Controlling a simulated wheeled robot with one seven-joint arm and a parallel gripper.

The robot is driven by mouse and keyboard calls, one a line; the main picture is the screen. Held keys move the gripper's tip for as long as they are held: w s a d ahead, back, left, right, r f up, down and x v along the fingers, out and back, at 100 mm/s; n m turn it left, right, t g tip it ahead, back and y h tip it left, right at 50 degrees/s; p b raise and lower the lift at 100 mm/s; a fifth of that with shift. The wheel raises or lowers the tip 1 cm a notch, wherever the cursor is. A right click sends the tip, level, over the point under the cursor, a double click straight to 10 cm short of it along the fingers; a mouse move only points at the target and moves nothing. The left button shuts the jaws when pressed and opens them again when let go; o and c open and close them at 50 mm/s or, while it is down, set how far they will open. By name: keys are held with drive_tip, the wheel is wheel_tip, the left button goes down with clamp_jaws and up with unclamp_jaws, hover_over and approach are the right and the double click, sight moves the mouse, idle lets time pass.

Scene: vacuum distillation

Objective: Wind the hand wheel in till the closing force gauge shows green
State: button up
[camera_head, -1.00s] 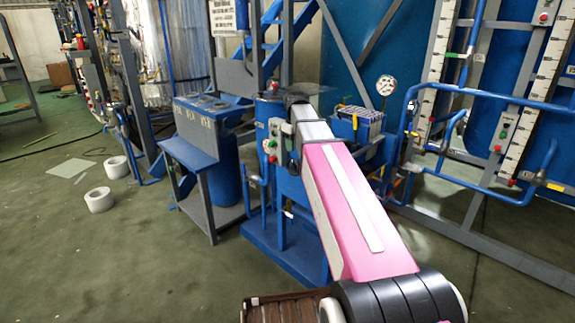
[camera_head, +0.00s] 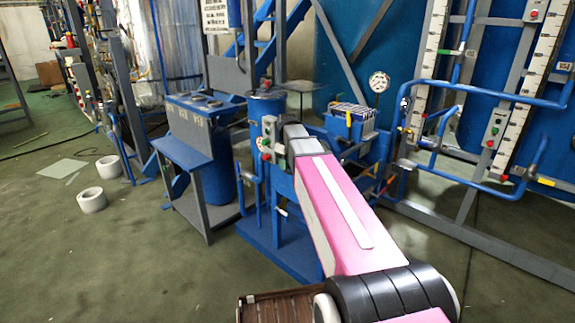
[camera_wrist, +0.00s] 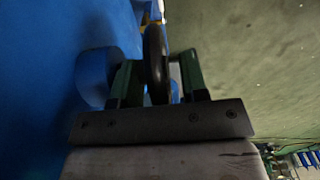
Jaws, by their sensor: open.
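In the wrist view, the two green fingers of my gripper (camera_wrist: 157,68) stand apart. A dark, rounded rim, seemingly the hand wheel (camera_wrist: 155,45), is seen edge-on between them. I cannot tell whether either finger touches it. In the head view my arm reaches to the blue machine (camera_head: 270,235); its end hides my gripper and the wheel. A round white dial gauge (camera_head: 379,81) stands behind the machine to the right. Its reading is too small to tell, and I cannot tell whether it is the closing force gauge.
A blue wall-like surface (camera_wrist: 45,70) lies close to the left of my fingers, with a blue round part (camera_wrist: 95,78) beside them. Blue pipework (camera_head: 470,180) stands at the right. White rings (camera_head: 91,199) lie on the open green floor at the left.

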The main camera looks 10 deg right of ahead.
drive_tip(key=shift+f, duration=0.25)
clamp_jaws()
drive_tip(key=shift+s+d+t+y, duration=0.1)
drive_tip(key=shift+s+t+y, duration=0.25)
drive_tip(key=shift+t+y, duration=0.35)
drive_tip(key=shift+w+t+y, duration=0.15)
drive_tip(key=shift+t+y, duration=0.55)
drive_tip(key=shift+t, duration=0.5)
unclamp_jaws()
